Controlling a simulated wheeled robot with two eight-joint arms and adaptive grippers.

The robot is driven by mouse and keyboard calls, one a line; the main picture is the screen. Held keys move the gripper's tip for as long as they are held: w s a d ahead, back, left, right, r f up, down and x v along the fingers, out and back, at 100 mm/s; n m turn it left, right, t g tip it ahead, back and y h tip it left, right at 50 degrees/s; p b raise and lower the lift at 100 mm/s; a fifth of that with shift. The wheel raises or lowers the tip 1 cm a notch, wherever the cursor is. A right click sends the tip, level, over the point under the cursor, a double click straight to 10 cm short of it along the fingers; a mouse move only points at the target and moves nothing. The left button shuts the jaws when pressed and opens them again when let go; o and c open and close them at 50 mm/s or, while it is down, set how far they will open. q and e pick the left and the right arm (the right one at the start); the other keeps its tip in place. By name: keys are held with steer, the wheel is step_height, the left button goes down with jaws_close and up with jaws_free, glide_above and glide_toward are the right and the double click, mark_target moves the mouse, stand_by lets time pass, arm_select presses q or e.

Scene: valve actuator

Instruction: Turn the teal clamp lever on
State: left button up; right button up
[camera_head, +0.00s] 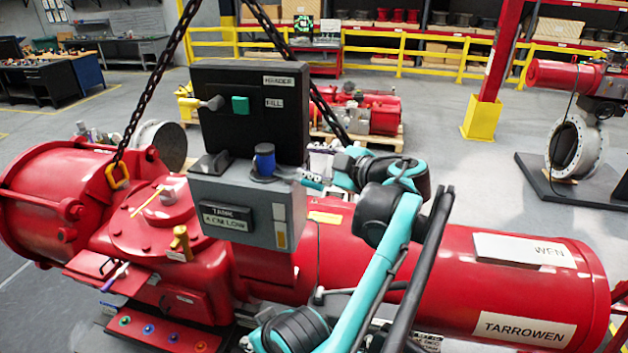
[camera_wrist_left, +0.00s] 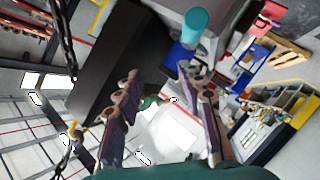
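A teal block (camera_head: 240,105) sits on the front of a black panel box (camera_head: 249,73); it is the teal part I can make out there, and its lever shape is not clear. A teal cylinder (camera_wrist_left: 195,24) shows at the top of the left wrist view beside the dark box (camera_wrist_left: 112,52); I cannot tell if it is the same part. My left gripper (camera_head: 312,180) is just right of the boxes, apart from the teal block. Its fingers (camera_wrist_left: 160,88) are spread with nothing between them. My right gripper is out of view.
A grey lever knob (camera_head: 212,103) is left of the teal block. Below is a grey box (camera_head: 245,205) with a blue knob (camera_head: 264,160). Chains (camera_head: 160,80) hang beside the boxes. The large red actuator (camera_head: 440,270) fills the lower area.

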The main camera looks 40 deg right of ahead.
arm_select(q)
steer(key=r, duration=0.2)
steer(key=shift+s+r, duration=0.25)
steer(key=shift+r, duration=0.35)
steer(key=shift+w, duration=0.2)
steer(key=shift+s+r, duration=0.1)
